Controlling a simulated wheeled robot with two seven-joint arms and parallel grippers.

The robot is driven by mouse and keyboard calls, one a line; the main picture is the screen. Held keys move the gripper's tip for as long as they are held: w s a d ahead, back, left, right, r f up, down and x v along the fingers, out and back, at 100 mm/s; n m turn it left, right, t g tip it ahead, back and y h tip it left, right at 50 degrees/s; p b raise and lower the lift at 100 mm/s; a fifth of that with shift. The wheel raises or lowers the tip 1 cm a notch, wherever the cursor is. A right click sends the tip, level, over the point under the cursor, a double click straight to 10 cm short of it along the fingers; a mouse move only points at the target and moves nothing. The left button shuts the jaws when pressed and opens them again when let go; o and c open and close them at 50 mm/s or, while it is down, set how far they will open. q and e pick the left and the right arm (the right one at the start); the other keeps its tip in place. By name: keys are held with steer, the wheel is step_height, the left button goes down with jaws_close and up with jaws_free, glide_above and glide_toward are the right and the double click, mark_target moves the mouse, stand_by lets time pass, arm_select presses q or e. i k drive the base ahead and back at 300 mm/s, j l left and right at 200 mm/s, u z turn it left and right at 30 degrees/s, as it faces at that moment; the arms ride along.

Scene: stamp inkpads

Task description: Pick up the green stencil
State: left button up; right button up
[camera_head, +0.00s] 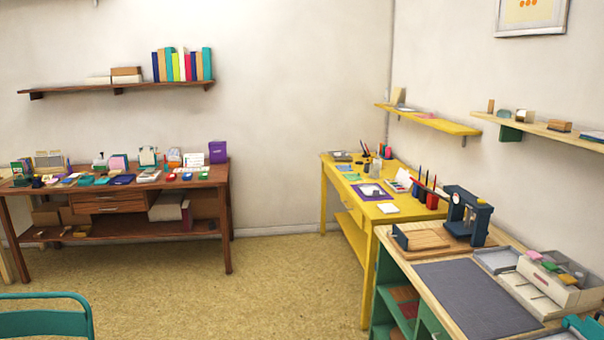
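I cannot make out for sure which thing is the green stencil. Small green pieces show among the items on the brown table (215,178) at the left, but they are too small to identify. A small green block (534,255) lies on the beige organizer (535,290) on the right workbench, beside pink and yellow ones. A small yellow-green flat piece (352,177) lies on the yellow table (369,225). Neither of my grippers is in view.
The right workbench holds a dark grey mat (478,300), a wooden board (422,239) and a dark blue press (468,214). A teal chair (45,297) stands at the lower left. The floor (285,285) between the tables is clear.

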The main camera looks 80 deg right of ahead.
mark_target(351, 176)
steer(key=z, duration=3.15)
